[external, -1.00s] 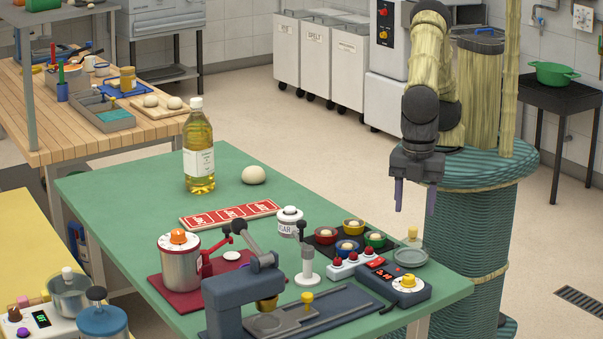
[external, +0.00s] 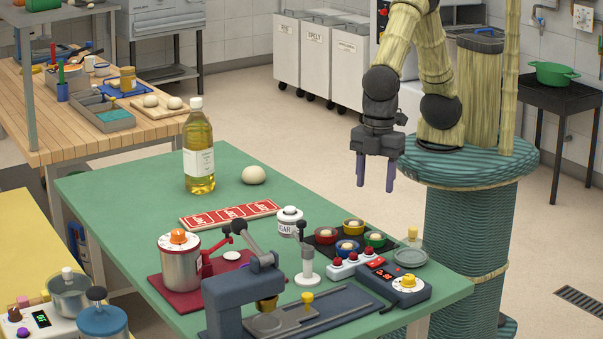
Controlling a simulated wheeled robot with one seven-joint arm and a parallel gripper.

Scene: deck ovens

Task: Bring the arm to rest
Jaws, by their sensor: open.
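My gripper (external: 375,184) hangs from the end of my arm with its two purple fingers apart and pointing down. It is open and nothing is between the fingers. It is in the air, up and right of the dough ball (external: 254,175) in the picture, and touches nothing that I can see. My arm is bent, with the elbow high near the top edge of the picture.
The green table (external: 115,187) holds an oil bottle (external: 199,150), a red strip (external: 229,214), a red-topped metal pot (external: 180,262), a dark blue press (external: 237,305), several small coloured bowls (external: 353,228) and a button box (external: 393,284). Open floor lies behind the table.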

